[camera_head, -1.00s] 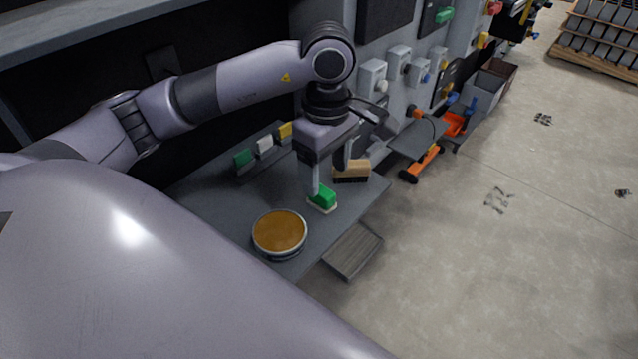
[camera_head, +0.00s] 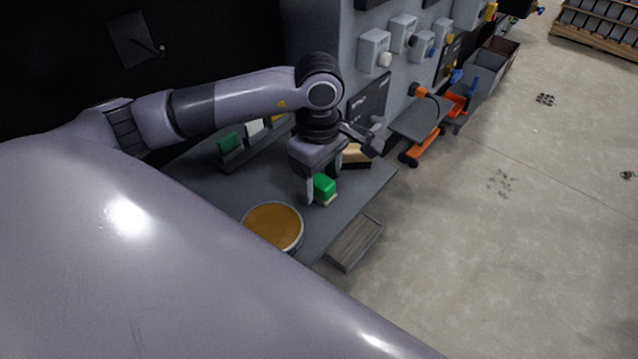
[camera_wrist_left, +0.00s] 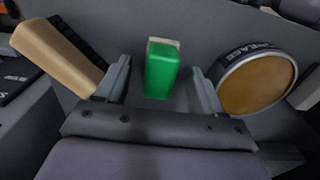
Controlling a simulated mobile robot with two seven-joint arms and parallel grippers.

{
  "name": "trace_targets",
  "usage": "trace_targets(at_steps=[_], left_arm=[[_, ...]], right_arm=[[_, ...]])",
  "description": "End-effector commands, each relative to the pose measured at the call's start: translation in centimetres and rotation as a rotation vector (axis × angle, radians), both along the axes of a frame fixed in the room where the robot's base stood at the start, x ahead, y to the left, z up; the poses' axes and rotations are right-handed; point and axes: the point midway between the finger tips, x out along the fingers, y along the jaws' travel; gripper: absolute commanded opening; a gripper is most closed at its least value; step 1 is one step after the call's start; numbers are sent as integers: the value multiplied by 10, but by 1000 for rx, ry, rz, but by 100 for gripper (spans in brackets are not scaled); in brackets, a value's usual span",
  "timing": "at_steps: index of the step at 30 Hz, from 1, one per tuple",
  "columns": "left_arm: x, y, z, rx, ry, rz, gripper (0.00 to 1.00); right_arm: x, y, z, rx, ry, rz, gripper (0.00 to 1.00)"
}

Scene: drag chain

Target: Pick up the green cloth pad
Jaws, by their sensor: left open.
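The green cloth pad (camera_head: 324,185), a green block with a pale base, lies on the grey shelf (camera_head: 345,195). It also shows in the left wrist view (camera_wrist_left: 161,72). My left gripper (camera_head: 322,184) points down over it and is open, with one finger on each side of the pad. In the left wrist view gaps show between the pad and both fingers (camera_wrist_left: 160,70), so it is not gripped. My right gripper is not in view.
A round tin labelled grease (camera_head: 272,226) stands close to one finger. A wooden brush (camera_head: 355,155) lies close to the other. A rack at the back holds a green block (camera_head: 230,143) and a white one (camera_head: 254,127). Open floor lies to the right.

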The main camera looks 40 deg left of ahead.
Motion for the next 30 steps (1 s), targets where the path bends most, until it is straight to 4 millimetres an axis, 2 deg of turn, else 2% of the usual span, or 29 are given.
trace_targets(at_steps=[3, 9, 10, 15, 25, 30], left_arm=[[-1, 0, -8, 0, 1, 0, 68], [0, 0, -9, 0, -1, -1, 68], [0, 0, -9, 0, -1, -1, 65], [0, 0, -9, 0, 0, -1, 10], [0, 0, -5, 0, -2, 0, 8], [1, 0, 21, -1, -8, -2, 8]], right_arm=[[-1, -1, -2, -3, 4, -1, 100], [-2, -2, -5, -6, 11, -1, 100], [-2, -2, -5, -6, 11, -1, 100], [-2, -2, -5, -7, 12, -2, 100], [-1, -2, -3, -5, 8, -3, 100], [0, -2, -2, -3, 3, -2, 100]])
